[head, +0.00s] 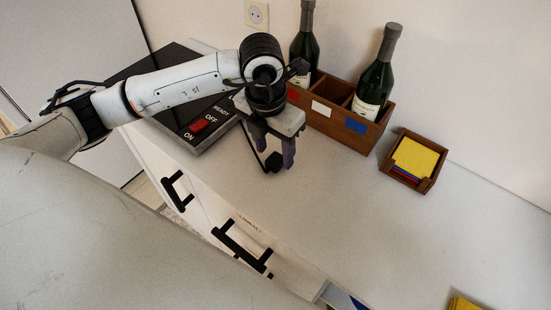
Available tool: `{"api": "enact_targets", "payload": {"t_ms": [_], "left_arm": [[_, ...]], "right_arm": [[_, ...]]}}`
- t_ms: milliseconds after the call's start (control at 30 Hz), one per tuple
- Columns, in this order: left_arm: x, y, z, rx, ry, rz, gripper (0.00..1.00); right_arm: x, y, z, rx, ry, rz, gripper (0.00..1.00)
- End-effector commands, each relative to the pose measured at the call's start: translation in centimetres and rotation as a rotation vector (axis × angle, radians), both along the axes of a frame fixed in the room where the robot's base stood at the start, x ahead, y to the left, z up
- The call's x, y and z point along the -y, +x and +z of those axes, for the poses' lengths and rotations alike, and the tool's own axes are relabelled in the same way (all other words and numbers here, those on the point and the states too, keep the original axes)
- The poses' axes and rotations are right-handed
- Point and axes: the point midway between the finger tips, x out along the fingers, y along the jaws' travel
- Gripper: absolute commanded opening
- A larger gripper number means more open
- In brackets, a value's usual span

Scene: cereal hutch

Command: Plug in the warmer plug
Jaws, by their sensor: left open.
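The black warmer (160,65) lies flat on the counter at the back left, with a red switch (198,125) between the words ON and OFF. My left gripper (274,160) points down over the counter to the right of the warmer, with its fingers open. A small black piece, which looks like the plug (273,164), is low between or just behind the fingertips; I cannot tell whether they touch it. A thin dark cord seems to run from it up to the left. A wall socket (257,13) is at the top. My right gripper is not in view.
A wooden crate (340,128) with two dark bottles (374,80) stands against the wall. A wooden box (410,183) of coloured cards is right of it. Black drawer handles (240,247) stick out in front. The counter at right is mostly clear.

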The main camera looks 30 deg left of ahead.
Motion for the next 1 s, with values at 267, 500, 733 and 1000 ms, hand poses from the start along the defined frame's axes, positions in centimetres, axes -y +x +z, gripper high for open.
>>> {"api": "enact_targets", "payload": {"t_ms": [267, 500, 733, 1000], "left_arm": [[0.0, 0.2, -2.5, 0.000, 0.000, 0.000, 0.50], [0.0, 0.2, -2.4, 0.001, 0.000, 0.000, 0.50], [0.0, 0.3, -2.4, 0.001, 0.000, 0.000, 0.20], [0.0, 0.3, -2.4, 0.002, 0.000, 0.000, 0.08]], "right_arm": [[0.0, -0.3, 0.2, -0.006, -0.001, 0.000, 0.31], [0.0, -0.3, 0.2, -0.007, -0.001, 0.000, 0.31], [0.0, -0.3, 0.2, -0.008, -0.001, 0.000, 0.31], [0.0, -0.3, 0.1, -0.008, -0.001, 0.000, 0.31]]}}
